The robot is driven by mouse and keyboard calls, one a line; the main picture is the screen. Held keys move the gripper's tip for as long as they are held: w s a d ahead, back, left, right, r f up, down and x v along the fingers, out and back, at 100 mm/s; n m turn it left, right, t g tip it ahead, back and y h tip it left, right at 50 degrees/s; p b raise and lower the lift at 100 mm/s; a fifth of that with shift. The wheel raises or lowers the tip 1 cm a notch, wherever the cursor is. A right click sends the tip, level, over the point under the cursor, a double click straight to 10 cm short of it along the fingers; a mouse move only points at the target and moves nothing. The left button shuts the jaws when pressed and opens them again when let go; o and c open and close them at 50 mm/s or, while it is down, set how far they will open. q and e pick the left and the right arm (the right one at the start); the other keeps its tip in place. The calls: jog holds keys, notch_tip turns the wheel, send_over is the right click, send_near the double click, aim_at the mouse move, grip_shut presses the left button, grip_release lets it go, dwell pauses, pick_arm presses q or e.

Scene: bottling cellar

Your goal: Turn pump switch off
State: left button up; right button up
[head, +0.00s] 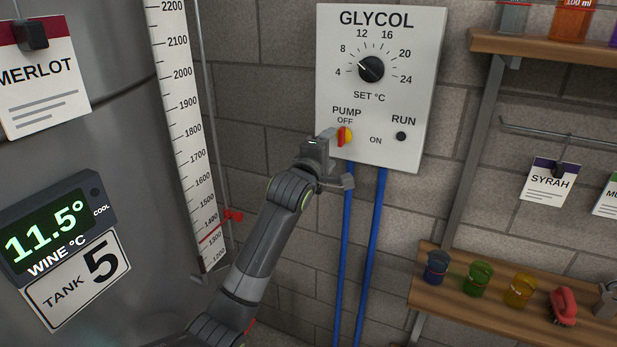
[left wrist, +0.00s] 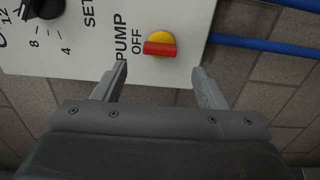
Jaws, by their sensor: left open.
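The pump switch (head: 345,136) is a red handle on a yellow round base, low on the left of the white glycol panel (head: 423,80). Its handle stands upright on the panel, in line with the OFF label above it. In the left wrist view the switch (left wrist: 160,46) shows whole, just beyond the fingertips and between their lines. My left gripper (head: 339,157) is open and empty close to the panel; its two fingers also show in the left wrist view (left wrist: 160,72), apart from the handle. My right gripper is not in view.
The RUN lamp (head: 401,136) is dark. The glycol dial (head: 371,69) sits above the switch. Blue pipes (head: 361,250) run down below the panel. A tank (head: 110,130) with a level scale (head: 184,110) stands left. Wooden shelves (head: 420,295) with small vessels are on the right.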

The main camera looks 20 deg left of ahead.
pick_arm(q)
jog(key=s+b, duration=0.2)
jog(key=s, duration=0.9)
jog(key=shift+s+a+b, duration=0.2)
jog(key=shift+b, duration=0.15)
jog(key=shift+f, duration=0.1)
